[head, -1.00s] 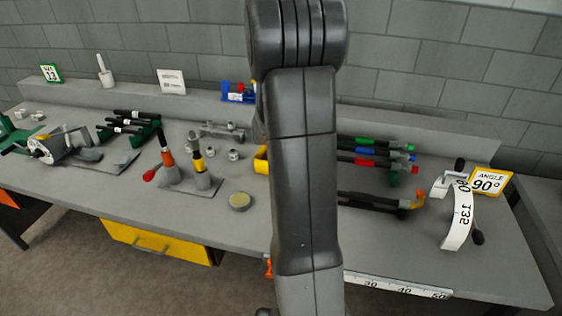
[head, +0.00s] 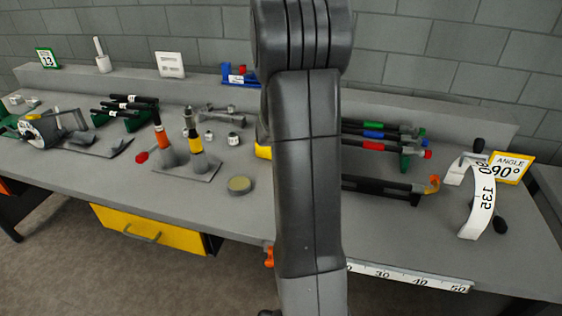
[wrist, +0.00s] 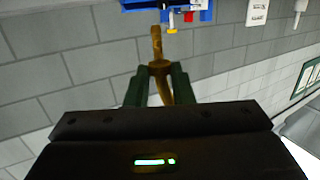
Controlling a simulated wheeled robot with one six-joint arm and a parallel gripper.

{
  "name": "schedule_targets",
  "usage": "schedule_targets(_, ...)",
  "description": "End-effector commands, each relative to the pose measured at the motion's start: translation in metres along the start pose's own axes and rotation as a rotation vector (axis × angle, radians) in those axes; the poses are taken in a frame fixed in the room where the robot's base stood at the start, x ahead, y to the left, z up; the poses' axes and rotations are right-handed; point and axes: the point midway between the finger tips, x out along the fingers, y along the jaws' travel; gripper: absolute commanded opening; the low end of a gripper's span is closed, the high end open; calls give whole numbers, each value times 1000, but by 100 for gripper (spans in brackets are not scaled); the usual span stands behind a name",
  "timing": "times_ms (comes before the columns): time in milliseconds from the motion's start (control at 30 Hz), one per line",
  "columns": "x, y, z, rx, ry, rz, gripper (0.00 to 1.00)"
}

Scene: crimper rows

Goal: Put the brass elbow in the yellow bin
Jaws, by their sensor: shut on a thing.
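My gripper (wrist: 160,72) is shut on the brass elbow (wrist: 157,43) in the wrist view. The elbow is a bent brownish-gold tube, and one end sticks out beyond the fingers. In the head view my arm hides the gripper and the elbow. A small yellow edge (head: 263,152) shows just left of my arm on the bench. It may be the yellow bin, but most of it is hidden behind the arm.
The grey bench (head: 215,205) carries cone-shaped tools (head: 197,160), a round tin (head: 239,184), a rack of coloured-band tools (head: 385,135) and an angle gauge (head: 481,205). A blue holder (head: 240,78) stands on the back ledge. A yellow drawer (head: 150,232) is under the bench.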

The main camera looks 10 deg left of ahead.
Motion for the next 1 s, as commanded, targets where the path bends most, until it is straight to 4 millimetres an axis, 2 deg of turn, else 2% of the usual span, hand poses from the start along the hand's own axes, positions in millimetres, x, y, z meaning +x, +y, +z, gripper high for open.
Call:
schedule_targets(167,3,0,21,0,-3,0,0)
schedule_targets(333,6,0,50,0,-5,0,0)
schedule_targets(567,9,0,70,0,-2,0,0)
schedule_targets(733,11,0,94,0,-3,0,0)
schedule_targets(833,12,0,102,0,-2,0,0)
schedule_targets(1000,12,0,104,0,2,0,0)
